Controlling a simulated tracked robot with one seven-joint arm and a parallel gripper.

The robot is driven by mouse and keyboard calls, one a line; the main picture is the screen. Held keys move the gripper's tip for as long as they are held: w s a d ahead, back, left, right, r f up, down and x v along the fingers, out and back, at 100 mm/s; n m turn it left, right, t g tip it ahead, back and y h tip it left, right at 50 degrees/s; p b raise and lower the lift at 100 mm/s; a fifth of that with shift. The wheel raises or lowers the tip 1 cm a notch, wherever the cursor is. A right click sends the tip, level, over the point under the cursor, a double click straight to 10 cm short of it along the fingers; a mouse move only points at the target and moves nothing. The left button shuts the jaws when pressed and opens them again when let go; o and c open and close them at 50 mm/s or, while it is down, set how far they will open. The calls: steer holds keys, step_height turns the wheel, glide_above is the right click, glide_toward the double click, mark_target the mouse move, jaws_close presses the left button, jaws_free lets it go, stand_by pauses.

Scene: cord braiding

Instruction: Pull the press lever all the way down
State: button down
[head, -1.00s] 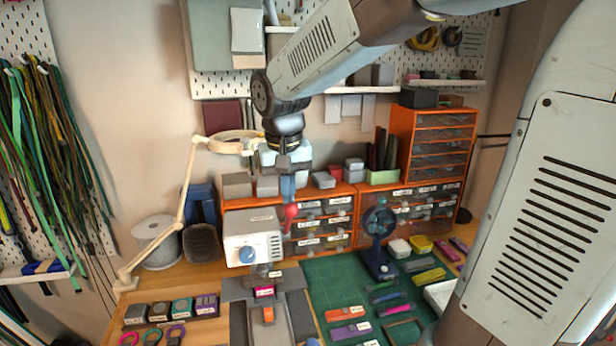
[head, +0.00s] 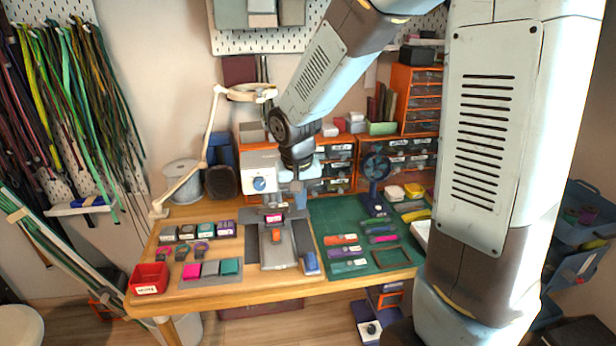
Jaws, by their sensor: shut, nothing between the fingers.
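The press (head: 261,160) stands at the back of the bench, left of centre. It has a white head with a blue dial (head: 259,184) on its front and a grey base (head: 252,240) below. My gripper (head: 300,198) points down at the right side of the press head, with its blue fingers shut and nothing between them. The press lever and its red knob cannot be made out now; my gripper and wrist cover that area. I cannot tell how far down the lever is or whether my fingers touch it.
A green cutting mat (head: 327,215) with several small coloured pieces lies right of the press. A blue fan-like device (head: 375,180) stands on it. A lamp arm (head: 207,140) and a spool (head: 182,182) stand left. A red bin (head: 149,279) sits at the front-left corner.

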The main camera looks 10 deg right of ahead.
steer(key=shift+w+d+f, duration=0.1)
steer(key=shift+w+f, duration=0.2)
steer(key=shift+w, duration=0.2)
steer(key=shift+w+d+f, duration=0.1)
steer(key=shift+w+f, duration=0.15)
steer(key=shift+w, duration=0.25)
stand_by(0.4)
steer(key=w+a+r, duration=0.1)
steer(key=w+r, duration=0.3)
steer(key=r, duration=0.8)
steer(key=shift+w, duration=0.3)
steer(key=shift+a, duration=0.1)
